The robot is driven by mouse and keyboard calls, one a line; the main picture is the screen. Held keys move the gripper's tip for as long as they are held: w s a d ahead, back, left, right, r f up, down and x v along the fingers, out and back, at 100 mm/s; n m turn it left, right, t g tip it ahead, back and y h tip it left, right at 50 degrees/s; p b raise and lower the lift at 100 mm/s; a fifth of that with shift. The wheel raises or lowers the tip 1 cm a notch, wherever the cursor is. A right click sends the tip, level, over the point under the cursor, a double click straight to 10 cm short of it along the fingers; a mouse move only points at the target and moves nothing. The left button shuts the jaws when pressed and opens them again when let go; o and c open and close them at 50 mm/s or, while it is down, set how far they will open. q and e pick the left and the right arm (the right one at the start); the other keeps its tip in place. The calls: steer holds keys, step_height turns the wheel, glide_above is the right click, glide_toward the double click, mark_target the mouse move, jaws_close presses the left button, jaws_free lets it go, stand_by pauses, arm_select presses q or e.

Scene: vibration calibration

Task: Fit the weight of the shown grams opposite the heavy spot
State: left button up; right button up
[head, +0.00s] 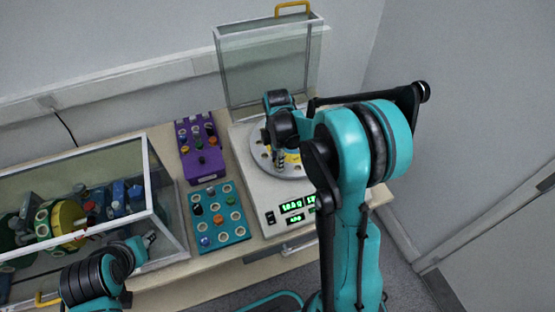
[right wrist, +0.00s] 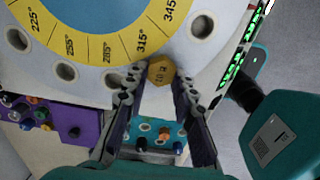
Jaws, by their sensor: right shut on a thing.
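The white balancing machine (head: 262,206) has a round disc (head: 257,147) with holes around its rim. Its green display (head: 292,205) is lit, but I cannot read all of it. In the right wrist view the disc's yellow degree ring (right wrist: 92,45) shows marks from 225° to 345°. My right gripper (right wrist: 160,76) is shut on a brass hexagonal weight (right wrist: 161,71), its marking too small to read surely. The weight is at the disc's rim near 315°; I cannot tell whether it is seated. My left gripper (head: 149,240) is at lower left, its jaws unclear.
A purple weight rack (head: 205,166) and a teal weight rack (head: 234,226) stand left of the machine, holding several coloured weights. A clear case (head: 150,170) with machinery is further left. A raised clear guard (head: 265,65) with a yellow handle stands behind the disc.

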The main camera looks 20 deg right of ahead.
steer(key=o, duration=0.8)
steer(key=shift+r, duration=0.1)
step_height(320, 180, up, 12)
steer(key=shift+f, duration=0.1)
steer(key=s+a+f+m+t+b, duration=0.1)
steer(key=s+a+m+t+b, duration=0.1)
steer(key=s+m, duration=0.3)
steer(key=s+a+f+m+t+b, duration=0.1)
steer(key=s+a+f+m+t, duration=0.1)
steer(key=s+m, duration=0.4)
steer(key=s+a+f+m+t+b, duration=0.2)
steer(key=s+a+m+t, duration=0.1)
steer(key=s+m, duration=0.3)
steer(key=shift+f+b, duration=0.25)
steer(key=shift+b, duration=0.05)
